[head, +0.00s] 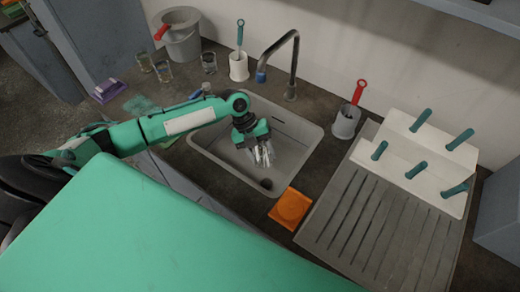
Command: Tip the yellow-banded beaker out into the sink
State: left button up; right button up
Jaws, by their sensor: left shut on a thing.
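The grey sink (293,151) is set into the dark counter in the middle of the head view. My left gripper (262,152) is over the sink basin, pointing down, and is shut on a small, pale, glassy thing. It looks like a clear beaker, but the gripper hides much of it. I cannot make out a yellow band or any contents. Several clear glass vessels, one of them a glass (209,64), stand at the back left of the counter; I cannot tell their bands. My right gripper is not in view.
A dark tap (295,66) arches behind the sink. A brush holder (239,68), a grey cup (345,123), a white peg rack (400,135) and a ribbed drainboard (352,222) surround the sink.

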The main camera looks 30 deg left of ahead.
pick_arm(q)
jog(key=shift+s, duration=0.1)
jog(key=s+f+t, duration=0.1)
jog(key=d+t+y, duration=0.1)
jog(key=shift+s+d+f+m+t+y+b, duration=0.1)
jog(key=shift+s+f+m+t+y+b, duration=0.2)
jog(key=shift+s+f+t+b, duration=0.1)
jog(key=shift+w+r, duration=0.1)
jog(key=shift+r, duration=0.05)
jog(key=shift+w, duration=0.1)
jog(key=shift+t+y, duration=0.3)
